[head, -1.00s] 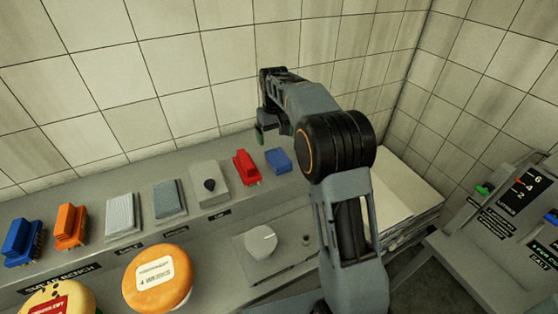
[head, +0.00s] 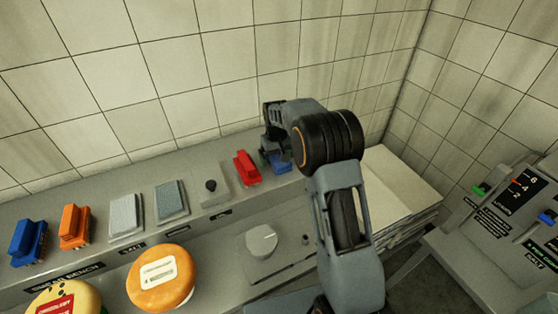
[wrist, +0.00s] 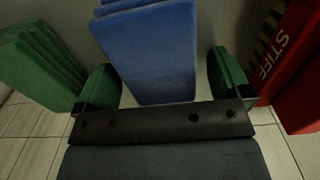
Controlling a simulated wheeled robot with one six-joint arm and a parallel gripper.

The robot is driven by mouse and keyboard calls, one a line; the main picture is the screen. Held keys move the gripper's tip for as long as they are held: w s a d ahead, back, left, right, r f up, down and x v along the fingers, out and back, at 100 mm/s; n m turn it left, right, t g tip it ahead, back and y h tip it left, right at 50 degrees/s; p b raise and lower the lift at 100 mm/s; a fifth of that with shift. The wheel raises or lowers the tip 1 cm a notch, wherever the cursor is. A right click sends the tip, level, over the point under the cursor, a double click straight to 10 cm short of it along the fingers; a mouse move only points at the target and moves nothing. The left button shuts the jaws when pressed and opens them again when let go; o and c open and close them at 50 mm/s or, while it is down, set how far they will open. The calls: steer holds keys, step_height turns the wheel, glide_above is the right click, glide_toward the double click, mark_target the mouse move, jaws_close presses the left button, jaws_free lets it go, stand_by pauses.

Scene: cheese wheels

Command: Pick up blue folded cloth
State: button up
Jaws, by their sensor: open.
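The blue folded cloth (head: 283,166) lies on the back ledge, just right of the red brush, partly hidden by my arm in the head view. In the wrist view the blue cloth (wrist: 150,50) stands large in the middle, between my two green fingertips. My gripper (wrist: 164,84) is open, with one finger on each side of the cloth and a visible gap at the right finger. In the head view my gripper (head: 268,158) is low at the cloth, and its far side is hidden.
The red brush (wrist: 295,70), marked STIFF, is close on the right in the wrist view. A green folded stack (wrist: 38,65) is close on the left. A grey pad (head: 170,200) and orange cheese wheel (head: 161,280) lie farther left. A tiled wall (head: 200,90) rises behind.

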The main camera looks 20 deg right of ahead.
mark_target(276, 155)
steer(key=c, duration=1)
steer(key=shift+r, duration=0.1)
steer(key=shift+r, duration=0.5)
step_height(276, 155, up, 2)
steer(key=shift+s+r+b, duration=0.1)
steer(key=shift+r+b, duration=0.05)
steer(key=shift+b, duration=0.25)
steer(key=shift+s+a+r+b, duration=0.65)
steer(key=shift+s+a+r, duration=0.55)
steer(key=shift+s+r, duration=0.6)
steer(key=shift+s+a+r+b, duration=0.6)
steer(key=shift+s+a+r, duration=0.7)
steer(key=shift+s, duration=0.85)
steer(key=shift+s+a+r+b, duration=0.65)
steer(key=shift+s+a+r, duration=0.5)
steer(key=shift+s+r, duration=0.65)
